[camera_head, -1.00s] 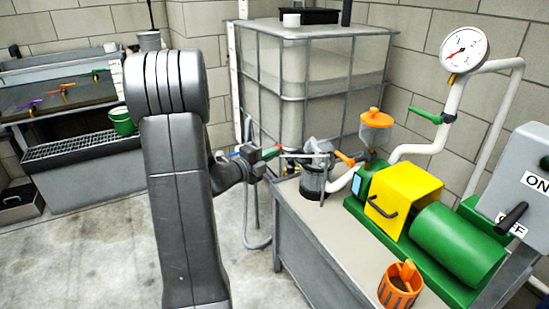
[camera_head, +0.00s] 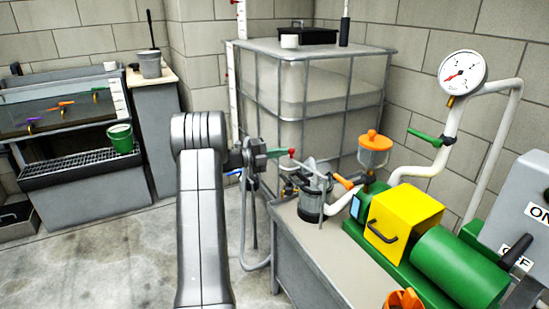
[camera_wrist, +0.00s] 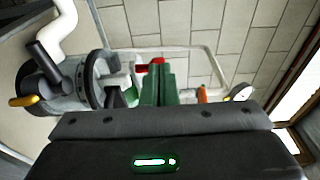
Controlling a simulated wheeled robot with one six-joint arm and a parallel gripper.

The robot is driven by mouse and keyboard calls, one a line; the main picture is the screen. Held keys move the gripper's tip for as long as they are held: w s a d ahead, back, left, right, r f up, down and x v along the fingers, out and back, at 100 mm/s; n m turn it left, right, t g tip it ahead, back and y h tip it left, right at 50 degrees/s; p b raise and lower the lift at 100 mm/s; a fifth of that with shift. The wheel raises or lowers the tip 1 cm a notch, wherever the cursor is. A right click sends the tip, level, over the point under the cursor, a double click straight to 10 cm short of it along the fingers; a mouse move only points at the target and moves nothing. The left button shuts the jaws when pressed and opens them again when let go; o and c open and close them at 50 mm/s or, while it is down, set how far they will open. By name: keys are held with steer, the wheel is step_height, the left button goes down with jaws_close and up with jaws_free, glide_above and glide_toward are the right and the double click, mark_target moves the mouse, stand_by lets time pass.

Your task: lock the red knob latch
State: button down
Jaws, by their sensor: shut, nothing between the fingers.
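A small red part (camera_head: 291,152), which looks like the red knob, shows at the end of my gripper's green fingers in the head view. In the wrist view the red part (camera_wrist: 154,64) lies just beyond the fingers, partly hidden; I cannot tell whether they touch it. My gripper (camera_head: 279,153) is shut and empty, left of and above the clear filter pot (camera_head: 313,203) on the bench. In the wrist view the pot (camera_wrist: 65,80), with its dark ring, lies left of the green gripper fingers (camera_wrist: 152,85). The latch itself cannot be made out clearly.
The bench (camera_head: 310,240) also carries a yellow box (camera_head: 405,222) and a green motor (camera_head: 458,265). An orange handle (camera_head: 343,181) sticks out beside the pot. A caged white tank (camera_head: 318,105) stands behind. Floor at left is clear up to the sink unit.

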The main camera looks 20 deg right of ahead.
steer(key=shift+w+d, duration=0.3)
steer(key=shift+d, duration=0.35)
steer(key=shift+w+d, duration=0.25)
steer(key=shift+d, duration=0.45)
steer(key=shift+w+d, duration=0.3)
steer(key=shift+d, duration=0.35)
steer(key=shift+s, duration=0.1)
